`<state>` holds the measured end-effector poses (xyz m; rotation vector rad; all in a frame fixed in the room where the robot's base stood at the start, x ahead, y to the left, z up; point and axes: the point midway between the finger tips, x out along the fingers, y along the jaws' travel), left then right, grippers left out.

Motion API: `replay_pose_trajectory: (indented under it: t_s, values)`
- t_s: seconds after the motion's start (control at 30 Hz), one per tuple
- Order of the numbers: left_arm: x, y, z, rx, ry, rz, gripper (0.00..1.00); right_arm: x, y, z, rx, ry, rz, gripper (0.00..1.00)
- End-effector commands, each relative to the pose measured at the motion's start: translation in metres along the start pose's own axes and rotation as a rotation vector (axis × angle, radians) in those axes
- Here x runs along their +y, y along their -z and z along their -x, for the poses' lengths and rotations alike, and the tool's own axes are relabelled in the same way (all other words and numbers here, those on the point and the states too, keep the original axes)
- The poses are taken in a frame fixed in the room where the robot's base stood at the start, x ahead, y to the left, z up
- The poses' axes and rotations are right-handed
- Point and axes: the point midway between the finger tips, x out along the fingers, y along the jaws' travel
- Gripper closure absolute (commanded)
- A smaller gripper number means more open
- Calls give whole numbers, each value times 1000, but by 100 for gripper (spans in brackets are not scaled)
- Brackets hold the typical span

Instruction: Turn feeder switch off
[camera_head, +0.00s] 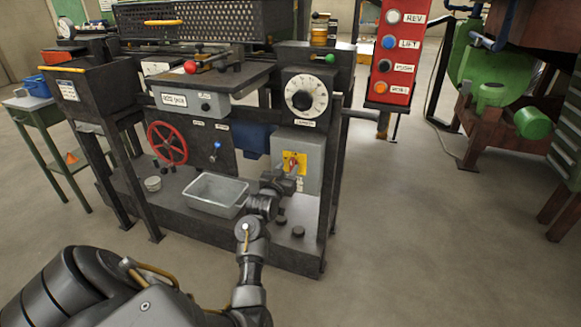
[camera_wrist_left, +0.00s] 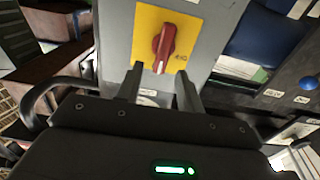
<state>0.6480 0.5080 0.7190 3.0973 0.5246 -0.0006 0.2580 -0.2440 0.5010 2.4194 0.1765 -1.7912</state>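The feeder switch is a red rotary knob (camera_wrist_left: 163,46) on a yellow plate (camera_wrist_left: 150,28), mounted on a grey box (camera_head: 309,150) at the machine's front right. In the left wrist view the knob's long axis runs nearly upright, leaning slightly. Small lettering beside it is too blurred to read. In the head view the yellow plate (camera_head: 301,157) is partly hidden by my gripper. My left gripper (camera_wrist_left: 160,82) is open, its two fingers apart, pointing at the plate with the knob just ahead of the gap. I see no contact with the knob. My right gripper is not in view.
A grey tray (camera_head: 216,193) sits on the machine's lower shelf, left of my gripper. A red handwheel (camera_head: 168,144) and a white dial (camera_head: 306,94) are on the machine. A red button panel (camera_head: 391,52) hangs at right. The floor in front is clear.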

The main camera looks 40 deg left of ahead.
Motion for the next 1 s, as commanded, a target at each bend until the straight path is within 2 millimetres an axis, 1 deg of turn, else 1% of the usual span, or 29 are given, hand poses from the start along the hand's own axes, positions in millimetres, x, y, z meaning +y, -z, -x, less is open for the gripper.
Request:
replay_pose_trajectory:
  t_s: [0.03, 0.1, 0.23, 0.37, 0.6, 0.8, 0.9, 1.0]
  values:
    - [0, 0, -9, 2, 0, 2, 63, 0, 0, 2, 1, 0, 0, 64]
    - [-1, 0, -18, 2, 1, 1, 63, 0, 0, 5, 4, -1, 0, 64]
    - [0, 0, -29, 0, 1, 2, 63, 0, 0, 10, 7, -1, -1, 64]
    - [0, 0, -34, 0, 1, 0, 63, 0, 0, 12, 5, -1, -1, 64]
    - [0, 0, -34, 0, 1, 0, 63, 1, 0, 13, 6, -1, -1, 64]
    - [0, 0, -34, 0, 1, 0, 89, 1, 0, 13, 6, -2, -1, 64]
    - [0, 0, -34, 0, 1, 0, 100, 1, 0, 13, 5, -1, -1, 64]
    - [0, 0, -34, 0, 0, 0, 100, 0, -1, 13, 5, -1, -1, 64]
